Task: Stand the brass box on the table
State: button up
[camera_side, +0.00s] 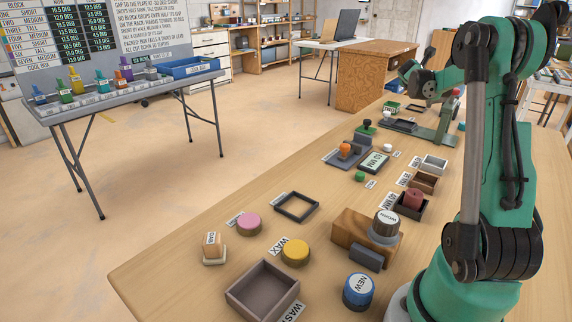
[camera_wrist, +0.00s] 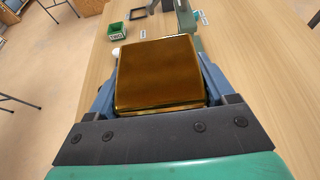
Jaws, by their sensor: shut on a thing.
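The brass box (camera_wrist: 158,72) fills the middle of the wrist view, with a broad, shiny brown-gold face toward the camera. My gripper (camera_wrist: 160,84) is shut on it, with one blue-grey finger along each side. The box's lower part and far side are hidden, so I cannot tell whether it touches the table. The wooden table (camera_wrist: 245,50) shows beyond and to the right of it; it also shows in the side view (camera_side: 190,270). In the side view my arm stands at the right, and I cannot make out the brass box there.
A green bin (camera_wrist: 117,30) and a dark frame (camera_wrist: 140,12) lie beyond the box. A grey-green fixture (camera_side: 446,122) stands on the table's far part. The table's left edge is close in the wrist view.

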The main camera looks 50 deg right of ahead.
aim_at(404, 161)
notch_tip(404, 161, down, 20)
jog(key=shift+s+r, duration=0.1)
jog(key=shift+r, duration=0.05)
dwell(0.4)
jog(key=o, duration=1.3)
